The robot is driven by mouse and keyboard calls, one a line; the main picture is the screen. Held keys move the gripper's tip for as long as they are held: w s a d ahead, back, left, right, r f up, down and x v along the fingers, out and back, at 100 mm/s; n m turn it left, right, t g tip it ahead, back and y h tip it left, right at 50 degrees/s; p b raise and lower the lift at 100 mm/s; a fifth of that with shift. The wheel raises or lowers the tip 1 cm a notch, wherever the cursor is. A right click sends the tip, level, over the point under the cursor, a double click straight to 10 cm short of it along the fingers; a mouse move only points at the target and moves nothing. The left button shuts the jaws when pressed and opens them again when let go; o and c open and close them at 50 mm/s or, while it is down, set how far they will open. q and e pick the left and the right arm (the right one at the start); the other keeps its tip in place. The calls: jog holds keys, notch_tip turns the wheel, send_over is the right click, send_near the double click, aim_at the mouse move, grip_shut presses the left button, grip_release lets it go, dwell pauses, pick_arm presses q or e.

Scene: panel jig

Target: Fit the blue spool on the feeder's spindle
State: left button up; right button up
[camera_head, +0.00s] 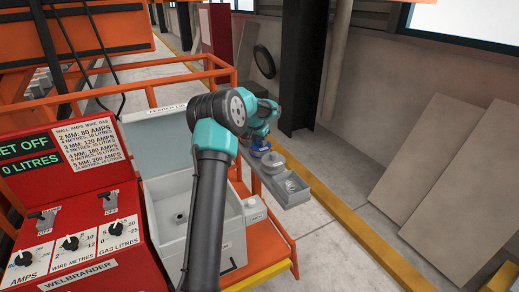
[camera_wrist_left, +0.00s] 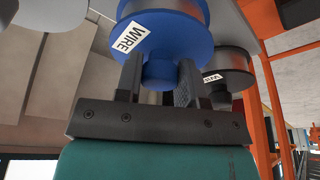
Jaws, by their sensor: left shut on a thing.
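The blue spool (camera_head: 259,149) shows small in the head view, beyond the feeder and partly hidden by my arm. In the left wrist view the blue spool (camera_wrist_left: 185,32) carries a white WIRE label. My left gripper (camera_wrist_left: 158,76) is shut on the spool's narrow blue hub, one finger on each side. In the head view my left gripper (camera_head: 260,143) is mostly hidden behind the wrist. The feeder (camera_head: 236,240) is a pale box with its lid (camera_head: 152,142) raised. The spindle (camera_head: 180,215) stands inside the box, and my arm covers part of the opening. My right gripper is out of view.
Pale grey spools (camera_head: 272,160) are close by the blue one, above a grey tray (camera_head: 290,190). A grey spool (camera_wrist_left: 232,62) is right of the gripper in the wrist view. The red welder panel (camera_head: 75,220) is left of the feeder. An orange frame surrounds it.

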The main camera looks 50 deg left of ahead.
pick_arm(q)
jog(key=shift+r, duration=0.7)
dwell(0.6)
jog(key=shift+r, duration=1.35)
